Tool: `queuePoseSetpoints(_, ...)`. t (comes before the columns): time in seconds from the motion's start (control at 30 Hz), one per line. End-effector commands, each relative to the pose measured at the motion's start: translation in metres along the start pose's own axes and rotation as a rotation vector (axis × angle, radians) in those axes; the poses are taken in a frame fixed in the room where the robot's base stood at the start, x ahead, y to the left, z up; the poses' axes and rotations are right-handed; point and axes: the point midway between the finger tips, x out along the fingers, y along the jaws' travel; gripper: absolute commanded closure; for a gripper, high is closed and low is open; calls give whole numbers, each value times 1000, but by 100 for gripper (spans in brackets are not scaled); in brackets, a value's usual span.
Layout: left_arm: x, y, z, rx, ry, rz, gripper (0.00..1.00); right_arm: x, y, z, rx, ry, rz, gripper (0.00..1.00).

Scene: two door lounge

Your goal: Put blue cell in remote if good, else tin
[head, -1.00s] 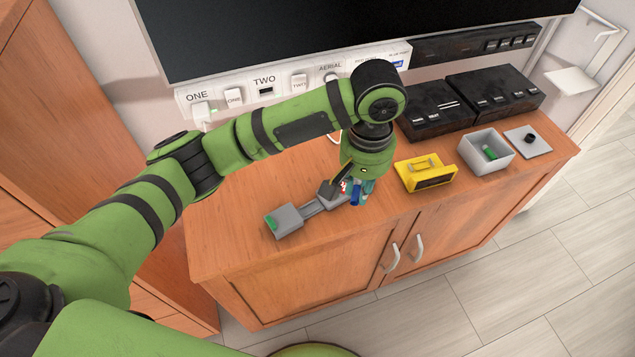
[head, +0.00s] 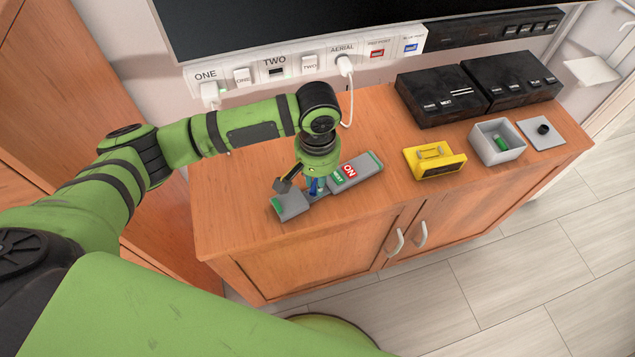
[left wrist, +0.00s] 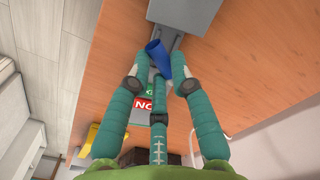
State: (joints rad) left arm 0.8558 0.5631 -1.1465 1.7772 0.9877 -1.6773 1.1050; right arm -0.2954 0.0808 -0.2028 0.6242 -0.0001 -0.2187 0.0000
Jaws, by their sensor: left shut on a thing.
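The remote is a long grey unit (head: 362,167) with a red ON label and green patches, lying on the cabinet top. My left gripper (head: 313,189) is shut on the blue cell (left wrist: 157,57), over the remote's narrower middle part. The cell sits tilted between the fingertips in the left wrist view, near the grey end block (left wrist: 186,13). The gripper partly hides the cell in the head view. I cannot tell whether the cell touches the remote. The tin may be the open grey box (head: 483,147), which has a green cell (head: 501,143) inside. My right gripper is not in view.
A yellow device (head: 436,161) with a handle and dark front stands left of the grey box. A grey plate with a black knob (head: 543,129) lies to its right. Two black boxes (head: 440,97) stand behind. A labelled socket strip (head: 300,66) runs along the wall.

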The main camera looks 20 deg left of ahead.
Motion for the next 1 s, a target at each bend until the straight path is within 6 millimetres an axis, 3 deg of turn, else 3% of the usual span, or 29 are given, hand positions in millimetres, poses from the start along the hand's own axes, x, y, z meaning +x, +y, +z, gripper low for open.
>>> queuePoseSetpoints(0.13,20,0,1,1,-2,-2,97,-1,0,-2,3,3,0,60)
queuePoseSetpoints(0.37,25,0,1,1,-1,-1,97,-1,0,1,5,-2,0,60)
queuePoseSetpoints(0.4,25,0,1,1,-1,-2,74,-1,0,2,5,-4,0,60)
queuePoseSetpoints(0.43,25,0,1,1,-2,-2,68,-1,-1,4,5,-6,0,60)
queuePoseSetpoints(0.77,22,0,0,1,0,-1,68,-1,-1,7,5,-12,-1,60)
queuePoseSetpoints(0.87,14,1,0,1,2,0,68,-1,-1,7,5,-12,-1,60)
queuePoseSetpoints(1.0,-10,1,-1,1,5,2,68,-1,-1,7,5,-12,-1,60)
